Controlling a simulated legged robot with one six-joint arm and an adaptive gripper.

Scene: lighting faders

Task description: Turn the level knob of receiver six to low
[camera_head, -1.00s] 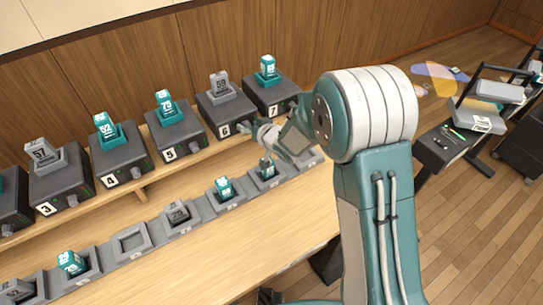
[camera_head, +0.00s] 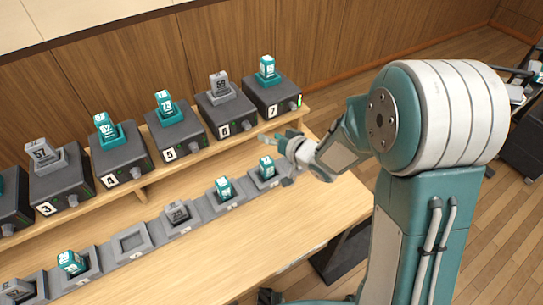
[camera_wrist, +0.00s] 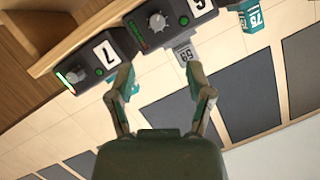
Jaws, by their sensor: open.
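Receiver six (camera_head: 220,113) is a dark box on the shelf with a "6" label and a grey module marked 59 on top. Its level knob (camera_head: 247,125) is on the front, right of the label. The wrist view shows the receiver upside down, with the grey round knob (camera_wrist: 157,22) beside a small green light bar. Its pointer setting is too small to read. My gripper (camera_head: 268,139) is in front of the shelf, apart from the knob. In the wrist view my gripper (camera_wrist: 160,74) has its fingers spread, with nothing between them.
Receiver seven (camera_head: 271,95) stands to the right, with a lit bar by its knob (camera_wrist: 72,77). Receiver five (camera_head: 174,131) stands to the left. A row of grey cradles (camera_head: 130,244), some holding modules, runs along the table below the shelf. The front tabletop is clear.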

